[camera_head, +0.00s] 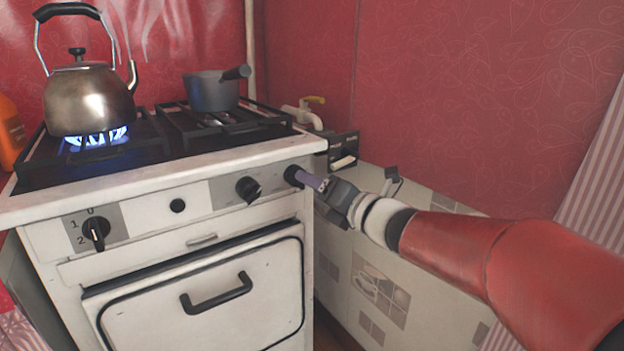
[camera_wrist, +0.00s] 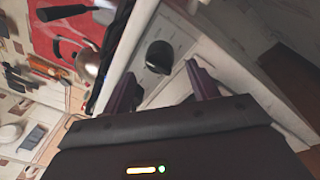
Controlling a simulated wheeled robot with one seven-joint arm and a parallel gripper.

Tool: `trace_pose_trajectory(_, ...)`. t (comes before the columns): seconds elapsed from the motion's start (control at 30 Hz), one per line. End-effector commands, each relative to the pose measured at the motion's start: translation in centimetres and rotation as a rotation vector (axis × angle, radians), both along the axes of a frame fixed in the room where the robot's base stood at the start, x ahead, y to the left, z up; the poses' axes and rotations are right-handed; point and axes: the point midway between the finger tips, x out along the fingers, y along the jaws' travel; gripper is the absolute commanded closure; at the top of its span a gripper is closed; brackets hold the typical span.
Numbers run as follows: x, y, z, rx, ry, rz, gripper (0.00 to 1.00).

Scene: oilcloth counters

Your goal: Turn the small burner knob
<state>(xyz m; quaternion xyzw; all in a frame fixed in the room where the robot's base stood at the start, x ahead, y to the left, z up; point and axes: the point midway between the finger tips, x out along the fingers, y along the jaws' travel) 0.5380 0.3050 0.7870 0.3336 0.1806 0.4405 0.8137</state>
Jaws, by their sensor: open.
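The white stove's front panel carries several black knobs. A left knob (camera_head: 96,232) sits by the marks 0, 1 and 2. A small round one (camera_head: 177,205) and a larger one (camera_head: 248,189) follow to the right. The rightmost knob (camera_head: 292,174) is at the panel's right end. My gripper (camera_head: 308,180) is open, its purple finger close to this rightmost knob; I cannot tell whether they touch. In the wrist view a black knob (camera_wrist: 159,56) shows beyond the two spread fingers (camera_wrist: 160,86). Which knob is the small burner's is not readable.
A steel kettle (camera_head: 90,98) stands over a lit blue flame (camera_head: 97,137). A grey saucepan (camera_head: 212,92) sits on the right back burner. The oven door handle (camera_head: 217,293) sticks out below. A tiled side panel (camera_head: 365,285) and red wall (camera_head: 450,100) bound the right.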

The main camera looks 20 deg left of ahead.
Motion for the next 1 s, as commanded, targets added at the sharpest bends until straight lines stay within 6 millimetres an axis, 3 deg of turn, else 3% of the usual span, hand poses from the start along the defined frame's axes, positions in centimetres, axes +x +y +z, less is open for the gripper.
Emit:
trace_pose_trajectory(0.23,1.8,2.8,0.0,0.001,0.002,-0.001,0.41)
trace_pose_trajectory(0.6,2.2,3.3,0.0,0.002,0.003,-0.003,0.41)
trace_pose_trajectory(0.93,2.2,3.3,0.0,0.002,0.003,-0.003,0.84)
trace_pose_trajectory(1.0,2.2,3.3,0.0,0.002,0.003,-0.003,0.85)
